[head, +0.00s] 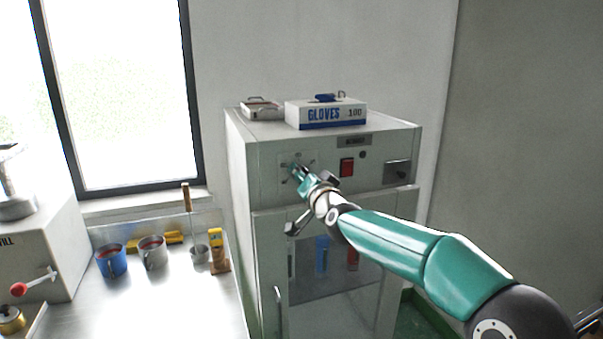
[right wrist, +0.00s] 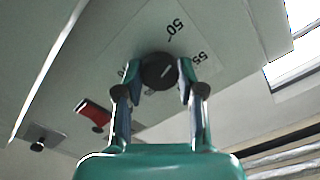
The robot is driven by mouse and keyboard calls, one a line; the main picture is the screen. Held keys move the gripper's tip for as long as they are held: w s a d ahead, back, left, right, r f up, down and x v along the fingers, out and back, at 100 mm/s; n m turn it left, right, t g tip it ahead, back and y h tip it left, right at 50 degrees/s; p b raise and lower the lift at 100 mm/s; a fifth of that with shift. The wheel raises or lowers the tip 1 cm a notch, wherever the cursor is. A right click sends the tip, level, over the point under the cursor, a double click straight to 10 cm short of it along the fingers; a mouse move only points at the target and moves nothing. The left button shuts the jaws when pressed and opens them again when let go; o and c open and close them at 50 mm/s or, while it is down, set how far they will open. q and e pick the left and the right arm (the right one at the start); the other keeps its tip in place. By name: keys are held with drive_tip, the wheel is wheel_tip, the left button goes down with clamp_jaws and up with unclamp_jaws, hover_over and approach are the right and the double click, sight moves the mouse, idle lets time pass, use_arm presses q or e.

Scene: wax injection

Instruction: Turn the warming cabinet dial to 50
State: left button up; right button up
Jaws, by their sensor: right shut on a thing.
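The warming cabinet (head: 385,148) is a grey box-shaped unit with a control panel across its top front. My right gripper (head: 296,171) is at the left part of that panel and mostly covers the dial in the head view. In the right wrist view, the round black dial (right wrist: 158,72) sits between the two fingertips of the gripper (right wrist: 158,80), which is shut on it. The pale scale plate (right wrist: 150,22) around it shows 50 and 55. The dial's pointer is too unclear to read. My left gripper is not in view.
A red switch (head: 347,167) and a latch (head: 397,172) are on the panel, right of my gripper. A gloves box (head: 326,114) and a metal tin (head: 262,109) stand on top. The bench (head: 190,310) at left holds a blue mug (head: 111,262) and other cups.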

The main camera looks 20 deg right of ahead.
drive_tip(key=shift+a+f+n+p, duration=0.1)
drive_tip(key=shift+f+n+p, duration=0.15)
drive_tip(key=shift+n, duration=0.45)
drive_tip(key=shift+a+f+n+p, duration=0.1)
drive_tip(key=shift+f+n+p, duration=0.1)
drive_tip(key=shift+n, duration=0.5)
drive_tip(key=o, duration=1.1)
drive_tip(key=shift+d, duration=0.1)
drive_tip(key=shift+o, duration=0.2)
drive_tip(key=shift+r, duration=0.2)
drive_tip(key=shift+r, duration=0.1)
